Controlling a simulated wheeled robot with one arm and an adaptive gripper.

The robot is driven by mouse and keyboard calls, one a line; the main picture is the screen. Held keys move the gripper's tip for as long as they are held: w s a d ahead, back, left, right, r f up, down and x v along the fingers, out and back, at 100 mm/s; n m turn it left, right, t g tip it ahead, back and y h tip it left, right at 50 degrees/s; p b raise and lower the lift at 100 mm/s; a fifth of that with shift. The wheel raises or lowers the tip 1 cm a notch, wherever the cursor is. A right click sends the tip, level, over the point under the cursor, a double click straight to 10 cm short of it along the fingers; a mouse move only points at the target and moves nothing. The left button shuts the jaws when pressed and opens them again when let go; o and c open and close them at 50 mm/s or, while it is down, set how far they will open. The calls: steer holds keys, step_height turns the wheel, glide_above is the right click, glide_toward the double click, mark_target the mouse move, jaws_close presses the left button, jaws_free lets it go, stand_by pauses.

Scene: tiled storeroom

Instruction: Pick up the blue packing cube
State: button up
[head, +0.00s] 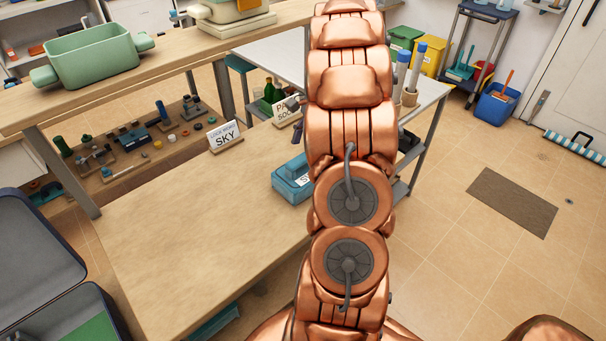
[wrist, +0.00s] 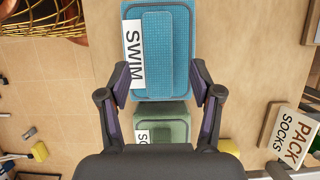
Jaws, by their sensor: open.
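The blue packing cube (wrist: 167,50) lies flat at the top middle of the wrist view, with a white SWIM label on its left side. In the head view the blue cube (head: 288,181) sits on the wooden table, its right part hidden behind my arm. My gripper (wrist: 161,68) is open and empty, its two fingers seen left and right over the near part of the cube. I cannot tell how far above it they are. A smaller green packing cube (wrist: 172,122) with a partly hidden label lies just below the blue one, between the fingers in the picture.
A PACK SOCKS sign (wrist: 292,138) stands to the right in the wrist view. A SKY sign (head: 225,136) stands at the table's back edge. An open dark suitcase (head: 45,235) is at the left. The front left of the wooden table (head: 170,245) is clear.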

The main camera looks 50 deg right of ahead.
mark_target(303, 157)
steer(key=shift+p+x, duration=0.65)
steer(key=shift+x, duration=1.8)
steer(key=shift+s, duration=0.15)
jaws_close()
